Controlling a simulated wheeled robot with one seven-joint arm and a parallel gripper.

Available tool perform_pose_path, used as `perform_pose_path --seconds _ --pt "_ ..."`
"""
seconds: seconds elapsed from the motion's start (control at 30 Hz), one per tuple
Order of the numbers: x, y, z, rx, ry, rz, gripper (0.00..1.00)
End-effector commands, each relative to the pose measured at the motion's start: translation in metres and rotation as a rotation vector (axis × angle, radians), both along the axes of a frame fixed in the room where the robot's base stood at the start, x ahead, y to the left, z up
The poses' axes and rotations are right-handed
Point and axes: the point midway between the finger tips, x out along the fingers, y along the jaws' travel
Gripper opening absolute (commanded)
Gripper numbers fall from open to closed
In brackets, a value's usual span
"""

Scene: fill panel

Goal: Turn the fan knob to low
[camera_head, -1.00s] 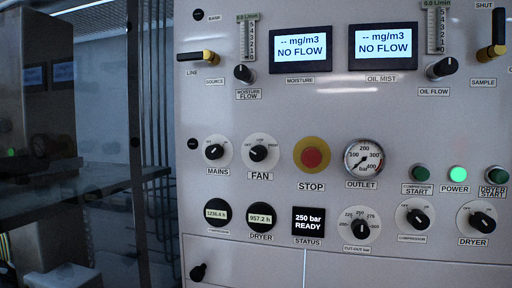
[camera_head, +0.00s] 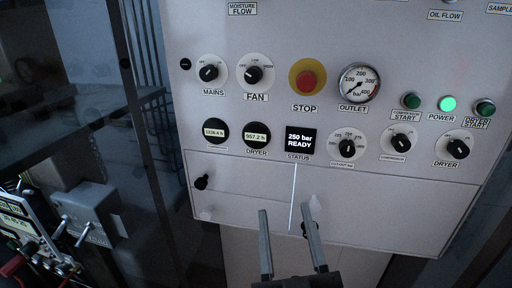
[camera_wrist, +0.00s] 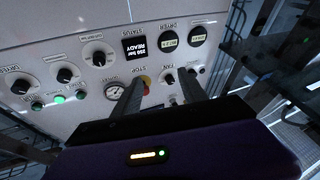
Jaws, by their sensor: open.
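The fan knob (camera_head: 254,75) is a black knob on a round white dial, above the FAN label. Its light mark points left, toward the off side. My gripper (camera_head: 285,209) is open and empty, its two fingers pointing up in front of the lower panel, below and slightly right of the knob in the picture. In the upside-down wrist view, the fan knob (camera_wrist: 169,78) shows between the fingers, nearer the right one. My gripper (camera_wrist: 160,82) appears apart from the panel there.
The mains knob (camera_head: 208,74) is left of the fan knob, and the red stop button (camera_head: 308,81) is right of it. Gauges and a status screen (camera_head: 299,140) sit below. A dark glass-sided cabinet (camera_head: 70,120) stands on the left.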

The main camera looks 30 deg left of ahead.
Motion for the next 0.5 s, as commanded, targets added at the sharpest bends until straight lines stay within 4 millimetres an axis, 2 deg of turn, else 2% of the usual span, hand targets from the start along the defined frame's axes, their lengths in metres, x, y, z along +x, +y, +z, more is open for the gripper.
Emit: perform_pose_path --seconds 0.03,0.2,0.4,0.5 --pt "0.005 0.019 0.028 -0.001 -0.019 0.01 0.5" --pt "0.018 0.07 0.096 -0.023 -0.043 0.014 0.5" --pt "0.027 0.116 0.176 -0.05 -0.041 -0.02 0.5" --pt "0.03 0.13 0.208 -0.064 -0.021 -0.052 0.5"
